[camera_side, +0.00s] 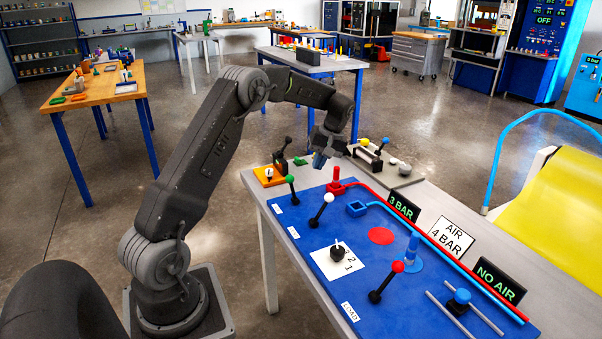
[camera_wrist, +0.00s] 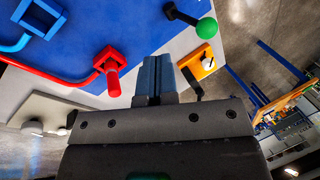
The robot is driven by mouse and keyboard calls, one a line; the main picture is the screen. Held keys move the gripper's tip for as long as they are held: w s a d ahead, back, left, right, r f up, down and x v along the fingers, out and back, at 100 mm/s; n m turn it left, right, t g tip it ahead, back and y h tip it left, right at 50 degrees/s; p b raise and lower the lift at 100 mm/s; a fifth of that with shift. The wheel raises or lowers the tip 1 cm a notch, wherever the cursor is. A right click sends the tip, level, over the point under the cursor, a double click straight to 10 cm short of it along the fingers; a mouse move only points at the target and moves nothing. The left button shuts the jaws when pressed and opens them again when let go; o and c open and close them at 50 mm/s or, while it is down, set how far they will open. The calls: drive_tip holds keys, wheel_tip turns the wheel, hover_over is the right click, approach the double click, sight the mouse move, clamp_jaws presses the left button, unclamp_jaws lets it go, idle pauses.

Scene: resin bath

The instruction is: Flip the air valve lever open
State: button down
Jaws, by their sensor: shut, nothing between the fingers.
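The blue board (camera_side: 345,215) carries several levers: one with a green ball (camera_side: 290,179), one with a white ball (camera_side: 328,198) and one with a red ball (camera_side: 397,267). A blue-ball lever (camera_side: 385,141) stands behind the board. No label shows which one is the air valve lever. My gripper (camera_side: 319,160) is shut and empty, above the far left edge of the board. In the wrist view its blue fingertips (camera_wrist: 155,72) are together, between the red fitting (camera_wrist: 112,78) and the green-ball lever (camera_wrist: 206,28), touching neither.
Signs read 3 BAR (camera_side: 403,207), AIR 4 BAR (camera_side: 450,238) and NO AIR (camera_side: 499,281). Red and blue tubes run along the board's right side. An orange plate (camera_side: 268,177) with a white knob lies near my gripper.

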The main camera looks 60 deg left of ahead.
sight(291, 179)
drive_tip(key=s+a+f, duration=0.2)
drive_tip(key=s+f, duration=0.1)
drive_tip(key=s, duration=0.1)
drive_tip(key=shift+s+a+f, duration=0.25)
drive_tip(key=shift+f, duration=0.05)
drive_tip(key=shift+s+t, duration=1.1)
drive_tip(key=shift+s, duration=0.35)
drive_tip(key=shift+s+f, duration=0.3)
drive_tip(key=shift+s, duration=0.55)
